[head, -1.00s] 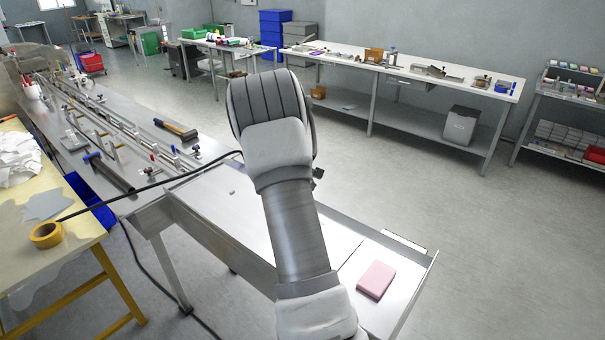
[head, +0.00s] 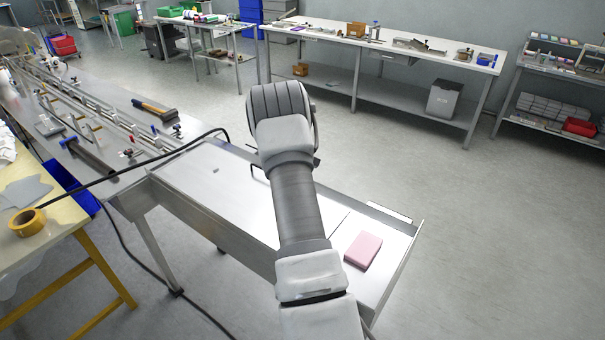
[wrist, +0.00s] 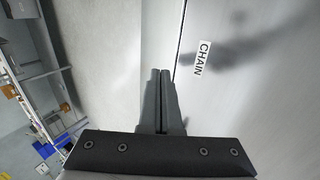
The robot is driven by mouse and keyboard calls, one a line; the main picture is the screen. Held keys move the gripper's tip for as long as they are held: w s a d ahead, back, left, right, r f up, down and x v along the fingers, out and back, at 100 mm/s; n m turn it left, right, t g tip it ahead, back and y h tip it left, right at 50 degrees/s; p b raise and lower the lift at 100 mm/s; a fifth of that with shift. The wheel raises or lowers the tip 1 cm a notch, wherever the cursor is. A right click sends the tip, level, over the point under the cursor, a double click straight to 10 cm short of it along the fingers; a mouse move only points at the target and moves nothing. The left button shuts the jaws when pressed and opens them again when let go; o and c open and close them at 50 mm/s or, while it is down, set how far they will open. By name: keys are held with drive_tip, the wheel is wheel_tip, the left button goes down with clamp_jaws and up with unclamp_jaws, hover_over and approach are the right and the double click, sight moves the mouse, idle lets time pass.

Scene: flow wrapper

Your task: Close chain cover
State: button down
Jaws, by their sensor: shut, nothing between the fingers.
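In the wrist view my gripper (wrist: 160,76) is shut, its two dark fingers together and empty. The fingertips are over or beside a pale metal surface, next to a dark seam; contact cannot be told. Right of the seam is a flat metal panel (wrist: 262,75) with a white label reading CHAIN (wrist: 202,58), taken as the chain cover. A blurred shadow falls on it. In the head view my arm hides the gripper and part of the metal machine end (head: 205,190). A thin dark handle-like bar (head: 257,174) shows just left of my arm.
A pink block (head: 363,250) lies on the right part of the machine end. A black cable (head: 130,176) crosses the conveyor. A yellow-legged table (head: 85,250) with a tape roll (head: 27,222) stands at left. The floor to the right is clear up to a long workbench (head: 385,60).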

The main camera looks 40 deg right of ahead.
idle(0.6)
drive_tip(key=b+v, duration=0.1)
drive_tip(key=v, duration=1.6)
drive_tip(key=shift+a+r, duration=0.1)
drive_tip(key=shift+a, duration=0.05)
drive_tip(key=s+a+r+m+t+y, duration=0.1)
drive_tip(key=s+a+r, duration=0.25)
drive_tip(key=a, duration=0.35)
drive_tip(key=s+a+r+t+y, duration=0.1)
drive_tip(key=s+a+r, duration=0.2)
drive_tip(key=a+r, duration=0.3)
drive_tip(key=s+a+r+m+t, duration=0.1)
drive_tip(key=s+a+r, duration=0.25)
drive_tip(key=a, duration=0.45)
drive_tip(key=s+a+t+y, duration=0.1)
drive_tip(key=s+a+y, duration=0.2)
drive_tip(key=s+a, duration=1.1)
drive_tip(key=shift+s+a+y, duration=0.3)
drive_tip(key=shift+s+a, duration=0.1)
drive_tip(key=shift+s, duration=0.7)
